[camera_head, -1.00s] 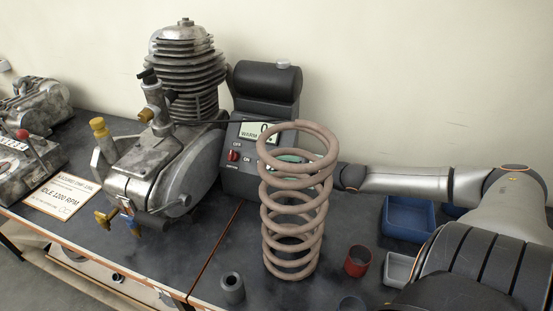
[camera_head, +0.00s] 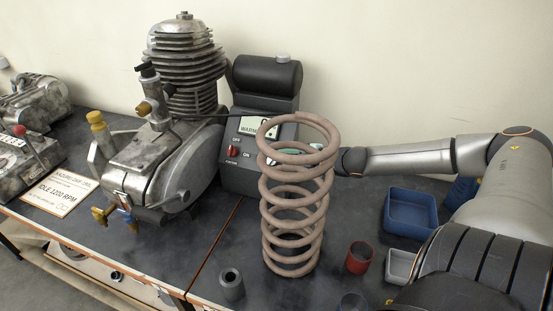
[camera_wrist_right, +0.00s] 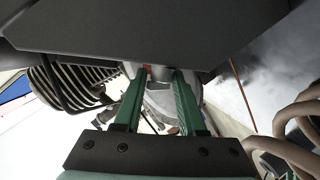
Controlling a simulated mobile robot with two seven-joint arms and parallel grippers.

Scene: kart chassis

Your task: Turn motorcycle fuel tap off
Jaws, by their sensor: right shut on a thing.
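The engine (camera_head: 180,150) with its cooling fins stands left of centre. A black tank (camera_head: 267,76) sits behind a control box with a red switch (camera_head: 233,151); which part is the fuel tap is unclear. My right gripper reaches in behind the coil spring, which mostly hides it in the head view. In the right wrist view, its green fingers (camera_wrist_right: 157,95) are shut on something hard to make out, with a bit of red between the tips. My left gripper is not in view.
The tall coil spring (camera_head: 298,200) stands close in front of my right gripper. Blue bin (camera_head: 411,213), red cup (camera_head: 359,258) and grey cylinder (camera_head: 232,285) stand on the bench. A sign (camera_head: 60,190) lies left of the engine. Bench right of the engine is partly clear.

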